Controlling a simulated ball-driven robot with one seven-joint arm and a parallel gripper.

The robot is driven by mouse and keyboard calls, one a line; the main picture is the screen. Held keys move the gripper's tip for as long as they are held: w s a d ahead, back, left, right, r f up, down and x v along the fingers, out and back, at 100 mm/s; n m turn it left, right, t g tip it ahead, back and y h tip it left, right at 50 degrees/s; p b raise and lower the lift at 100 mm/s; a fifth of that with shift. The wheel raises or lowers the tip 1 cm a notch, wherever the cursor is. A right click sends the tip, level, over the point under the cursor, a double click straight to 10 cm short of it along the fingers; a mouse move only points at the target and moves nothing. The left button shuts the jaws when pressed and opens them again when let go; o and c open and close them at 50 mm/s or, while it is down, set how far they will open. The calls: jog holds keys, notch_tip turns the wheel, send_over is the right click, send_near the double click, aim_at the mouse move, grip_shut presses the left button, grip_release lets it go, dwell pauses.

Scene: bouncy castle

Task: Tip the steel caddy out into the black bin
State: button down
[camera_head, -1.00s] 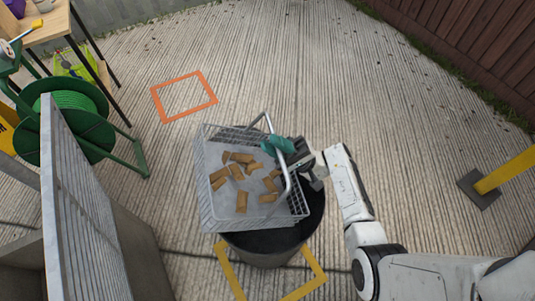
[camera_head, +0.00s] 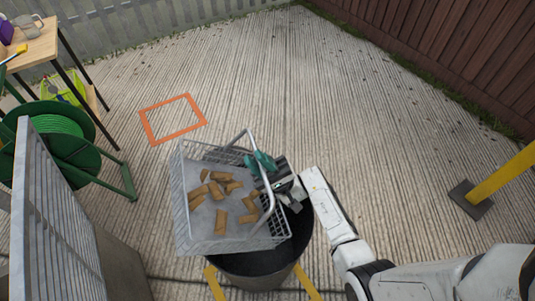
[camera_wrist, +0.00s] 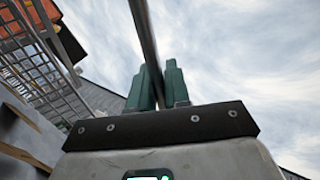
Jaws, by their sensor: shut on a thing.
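The steel caddy (camera_head: 183,215) is a wire basket with a grey inside and several brown cork-like pieces (camera_head: 221,222) lying in it. It is held over the black bin (camera_head: 290,252), covering the left and back of the bin's mouth. In the head view the caddy looks slightly tilted. My gripper (camera_head: 260,163) is shut on the caddy's handle at the upper right. The wrist view shows the green fingertips (camera_wrist: 152,85) closed on the handle bar (camera_wrist: 143,35), with the caddy's mesh (camera_wrist: 40,75) at the left. The bin's far-left rim is hidden by the caddy.
An orange square outline (camera_head: 172,120) marks the floor behind the caddy. A yellow outline (camera_head: 306,283) lies around the bin's foot. A green hose reel (camera_head: 68,140) and a table (camera_head: 35,45) stand left. A yellow post (camera_head: 502,172) stands right. The concrete behind is clear.

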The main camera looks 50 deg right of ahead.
aim_at(184, 184)
jog(key=w+a+f+g+h+p, duration=0.1)
jog(key=w+a+g+h+p, duration=0.1)
jog(key=w+a+h+p, duration=0.1)
jog(key=w+a+f+g+h+p, duration=0.2)
jog(key=w+a+h+p, duration=0.1)
jog(key=a+p, duration=0.2)
jog(key=w+a+f+g+h+p, duration=0.1)
jog(key=w+a+g+h+p, duration=0.1)
jog(key=a, duration=0.4)
jog(key=shift+w+a+f+g+h+p, duration=0.15)
jog(key=shift+w+h+p, duration=0.15)
jog(key=shift+h+p, duration=0.3)
jog(key=shift+w+d+f+g+h+p, duration=0.15)
jog(key=shift+w+h+p, duration=0.15)
jog(key=shift+h+p, duration=0.3)
jog(key=shift+w+a+f+g+h+p, duration=0.2)
jog(key=shift+w+a+f+h+p, duration=0.1)
jog(key=shift+a+f, duration=0.15)
jog(key=shift+w+a+f+g+h+p, duration=0.2)
jog(key=shift+a+f+p, duration=0.1)
jog(key=shift+f, duration=0.1)
jog(key=shift+r+p, duration=2.05)
jog(key=shift+r, duration=0.35)
jog(key=shift+s, duration=0.1)
